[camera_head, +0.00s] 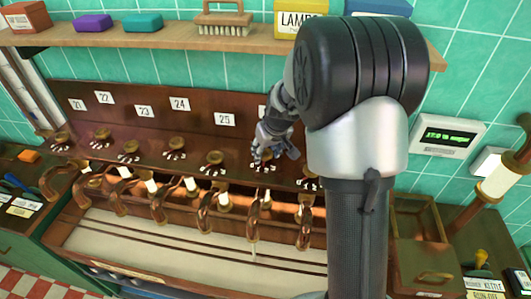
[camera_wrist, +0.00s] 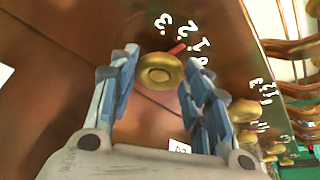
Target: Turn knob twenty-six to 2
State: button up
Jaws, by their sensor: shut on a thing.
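Knob twenty-six is a round brass knob (camera_wrist: 161,72) between my fingers in the wrist view. White digits 3, 2, 1 and 0 curve around one side of it. Its red pointer (camera_wrist: 178,48) is aimed between 1 and 2. My gripper (camera_wrist: 162,88) has its blue-grey fingers on either side of the knob, shut on it. In the head view my gripper (camera_head: 267,152) is at the panel just right of the 25 label, and hides most of the knob and its own number plate.
The brown panel (camera_head: 150,122) carries a row of similar knobs, with plates 21 to 25 to the left. Copper pipes (camera_head: 205,215) and a trough lie below. A shelf (camera_head: 130,33) with boxes and a brush runs above. A lit display (camera_head: 448,136) is at right.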

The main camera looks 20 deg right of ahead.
jog(key=shift+d+f+n+y+b, duration=0.15)
jog(key=shift+n+y+b, duration=0.35)
jog(key=shift+n+b, duration=1)
jog(key=shift+b, duration=0.35)
jog(key=o, duration=1.1)
jog(key=shift+c, duration=0.2)
jog(key=shift+r, duration=0.25)
jog(key=v, duration=1.2)
jog(key=shift+w+d, duration=0.1)
jog(key=shift+w, duration=0.05)
